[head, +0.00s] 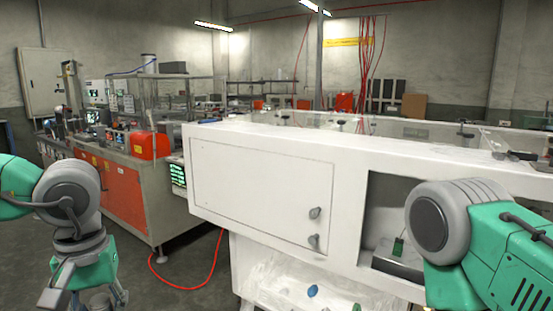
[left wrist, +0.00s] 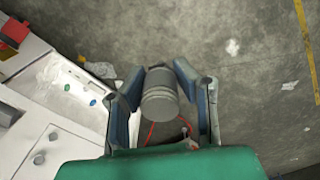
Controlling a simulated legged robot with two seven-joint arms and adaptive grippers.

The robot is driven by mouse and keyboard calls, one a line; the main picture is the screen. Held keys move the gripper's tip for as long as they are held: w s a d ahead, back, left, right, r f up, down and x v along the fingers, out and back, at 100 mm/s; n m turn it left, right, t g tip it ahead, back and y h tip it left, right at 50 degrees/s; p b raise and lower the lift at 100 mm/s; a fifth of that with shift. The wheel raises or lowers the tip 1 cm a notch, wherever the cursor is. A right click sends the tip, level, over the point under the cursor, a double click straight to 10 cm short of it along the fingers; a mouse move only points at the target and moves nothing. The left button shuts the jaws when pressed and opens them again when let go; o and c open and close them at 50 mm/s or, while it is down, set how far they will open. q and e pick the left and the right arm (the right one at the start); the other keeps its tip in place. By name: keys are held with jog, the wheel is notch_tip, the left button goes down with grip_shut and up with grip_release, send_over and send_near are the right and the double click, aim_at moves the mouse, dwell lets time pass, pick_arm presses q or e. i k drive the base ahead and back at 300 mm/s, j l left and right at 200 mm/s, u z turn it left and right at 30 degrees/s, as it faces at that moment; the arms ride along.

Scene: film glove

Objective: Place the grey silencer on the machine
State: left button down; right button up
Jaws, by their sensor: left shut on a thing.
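The grey silencer (left wrist: 160,94) is a ribbed cylinder between the blue-grey fingers of my left gripper (left wrist: 161,85) in the left wrist view. The gripper is shut on it, above the floor. In the head view my left gripper (head: 88,292) hangs at the bottom left, partly cut off by the frame edge, left of the white machine (head: 262,185). The machine has a flat door with two knobs and a dark opening at its right. Part of my right arm covers that opening. My right gripper is out of view.
An orange-and-grey workbench (head: 105,195) with equipment stands behind at the left. A red hose (head: 200,278) lies on the floor between the bench and the machine. Small fittings (head: 502,155) sit on the machine's top. Open floor lies at the lower left.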

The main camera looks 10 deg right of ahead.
aim_at(271, 130)
jog(key=i+j+z, duration=0.25)
jog(key=i+z, duration=0.15)
jog(key=i+j+z, duration=0.65)
jog(key=j+z, duration=0.2)
jog(key=i+j+z, duration=0.2)
jog(key=j+z, duration=0.2)
jog(key=j, duration=0.1)
